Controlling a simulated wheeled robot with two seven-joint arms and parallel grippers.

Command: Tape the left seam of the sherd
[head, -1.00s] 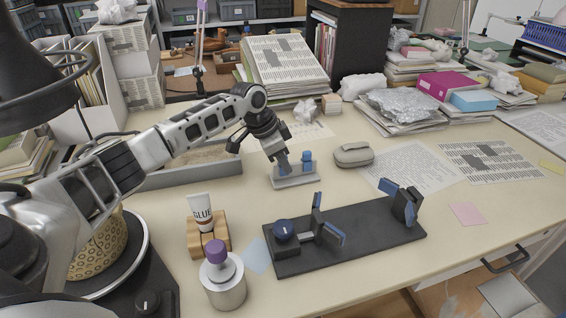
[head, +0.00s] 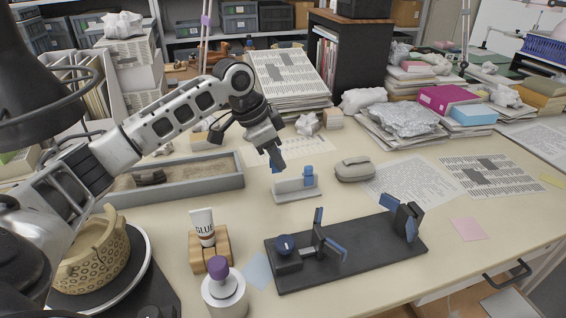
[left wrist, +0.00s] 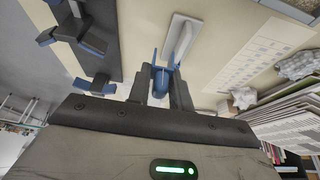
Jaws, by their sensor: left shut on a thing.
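The tan pierced pot (head: 92,262) stands on a round turntable (head: 138,268) at the lower left, partly cut off by my arm; its rim looks uneven, and I cannot make out the seam. My left gripper (head: 275,160) is above a small pale stand (head: 297,193). It is shut on a small blue piece (left wrist: 161,80), which shows between the fingertips in the left wrist view. The stand also shows in the left wrist view (left wrist: 182,38), beyond the fingers. My right gripper is not in view.
A sand tray (head: 200,177) holds a dark piece (head: 150,177). A glue tube (head: 203,226) in a wooden block, a purple-capped jar (head: 223,292) and a black clamp board (head: 370,258) stand in front. A grey case (head: 355,169) is right of the stand.

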